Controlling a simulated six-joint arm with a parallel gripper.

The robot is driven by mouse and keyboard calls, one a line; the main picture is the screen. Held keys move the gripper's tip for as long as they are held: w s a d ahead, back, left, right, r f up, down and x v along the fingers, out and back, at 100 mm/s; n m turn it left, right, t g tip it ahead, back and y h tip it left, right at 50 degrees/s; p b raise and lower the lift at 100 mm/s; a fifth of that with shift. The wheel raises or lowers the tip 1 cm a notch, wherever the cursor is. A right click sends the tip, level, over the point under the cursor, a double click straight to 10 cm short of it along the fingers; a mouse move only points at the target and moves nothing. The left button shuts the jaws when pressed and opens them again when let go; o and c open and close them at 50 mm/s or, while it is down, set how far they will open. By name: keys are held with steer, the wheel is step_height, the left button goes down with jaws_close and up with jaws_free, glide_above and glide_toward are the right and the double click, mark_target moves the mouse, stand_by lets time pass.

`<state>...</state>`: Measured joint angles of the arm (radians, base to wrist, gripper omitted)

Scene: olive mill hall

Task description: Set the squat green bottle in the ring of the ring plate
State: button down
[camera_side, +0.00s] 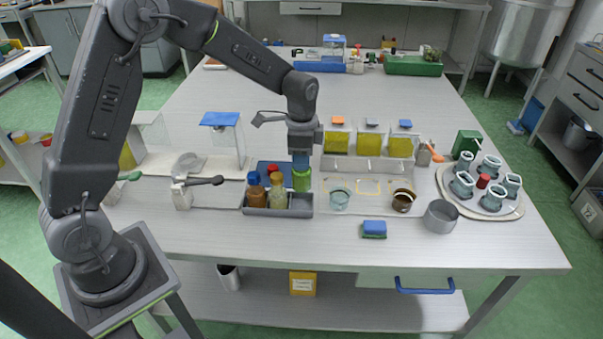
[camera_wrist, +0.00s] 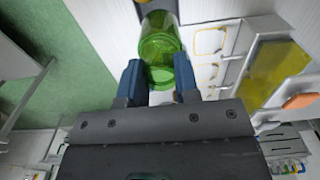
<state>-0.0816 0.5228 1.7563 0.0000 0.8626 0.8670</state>
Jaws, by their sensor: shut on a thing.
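The squat green bottle (camera_side: 301,181) is between the fingers of my gripper (camera_side: 301,162), which points down over the table. In the wrist view the green glass bottle (camera_wrist: 160,50) shows between the two blue fingers of my gripper (camera_wrist: 158,80). In the side view the bottle is by the right end of the grey tray; I cannot tell whether it touches the tray or the table. A white board (camera_side: 367,187) with yellow outlines lies just right of the bottle. I cannot make out for sure which part is the ring plate.
A glass cup (camera_side: 340,199) and a brown cup (camera_side: 403,199) stand near the board's front. A metal pot (camera_side: 440,217) and a blue-green sponge (camera_side: 374,229) stand nearby. The front table edge is clear.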

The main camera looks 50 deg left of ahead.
step_height(320, 180, up, 12)
steer(key=r, duration=0.1)
steer(key=s+a+n, duration=0.2)
steer(key=a, duration=0.8)
steer(key=s+a+n, duration=0.2)
steer(key=a+n, duration=0.1)
steer(key=a, duration=0.7)
steer(key=s+a+n, duration=0.4)
steer(key=s+a, duration=0.7)
steer(key=a, duration=0.5)
step_height(320, 180, down, 16)
steer(key=shift+r, duration=0.2)
steer(key=shift+f, duration=0.55)
stand_by(1.0)
steer(key=shift+d+f, duration=0.1)
steer(key=shift+f, duration=0.45)
steer(key=shift+f, duration=0.45)
stand_by(0.3)
